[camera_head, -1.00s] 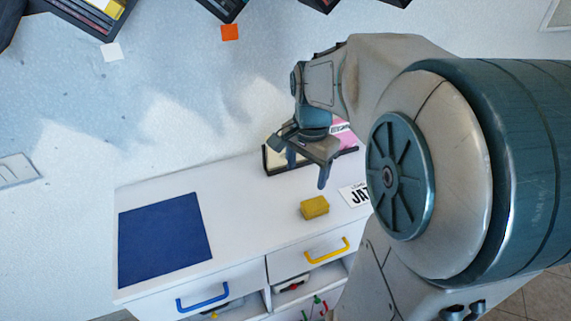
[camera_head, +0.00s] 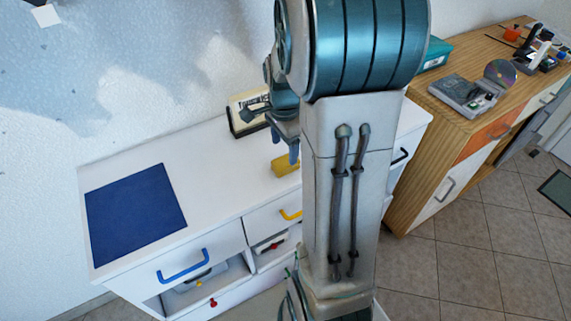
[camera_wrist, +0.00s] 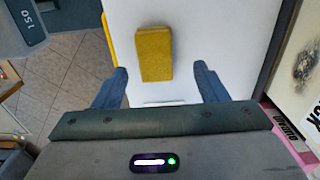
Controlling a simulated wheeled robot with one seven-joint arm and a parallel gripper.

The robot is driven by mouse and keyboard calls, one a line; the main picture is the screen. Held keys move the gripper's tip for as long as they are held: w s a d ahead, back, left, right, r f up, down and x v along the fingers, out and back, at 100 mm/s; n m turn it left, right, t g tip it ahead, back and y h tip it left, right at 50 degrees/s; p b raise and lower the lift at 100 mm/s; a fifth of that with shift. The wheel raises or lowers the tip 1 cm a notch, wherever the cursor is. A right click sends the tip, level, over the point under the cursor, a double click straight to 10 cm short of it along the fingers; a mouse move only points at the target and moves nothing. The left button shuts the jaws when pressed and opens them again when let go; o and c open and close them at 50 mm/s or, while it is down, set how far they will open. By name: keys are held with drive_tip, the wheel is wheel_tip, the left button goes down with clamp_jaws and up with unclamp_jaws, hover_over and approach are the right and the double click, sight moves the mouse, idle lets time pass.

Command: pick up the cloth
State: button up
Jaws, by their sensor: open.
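A small yellow block (camera_head: 283,167), which looks like the folded cloth, lies on the white cabinet top (camera_head: 225,160). In the head view its right side is hidden by my arm. In the wrist view the yellow cloth (camera_wrist: 154,52) lies between the two finger lines, beyond the fingertips and closer to the left one. My gripper (camera_head: 283,142) is open and empty, just above and behind the cloth in the head view. In the wrist view my gripper (camera_wrist: 160,72) has its fingers wide apart, with no clear contact.
A flat blue square (camera_head: 135,215) lies at the left of the cabinet top. A framed sign (camera_head: 248,112) stands at its back. Drawers with blue (camera_head: 183,266) and yellow handles face front. A wooden cabinet (camera_head: 440,130) stands right. My arm hides the white top's right part.

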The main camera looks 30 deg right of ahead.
sight(286, 161)
drive_tip(key=f, duration=0.4)
drive_tip(key=shift+s+f, duration=0.3)
drive_tip(key=shift+f, duration=0.05)
drive_tip(key=c, duration=1.1)
drive_tip(key=shift+o, duration=0.2)
drive_tip(key=shift+r, duration=0.15)
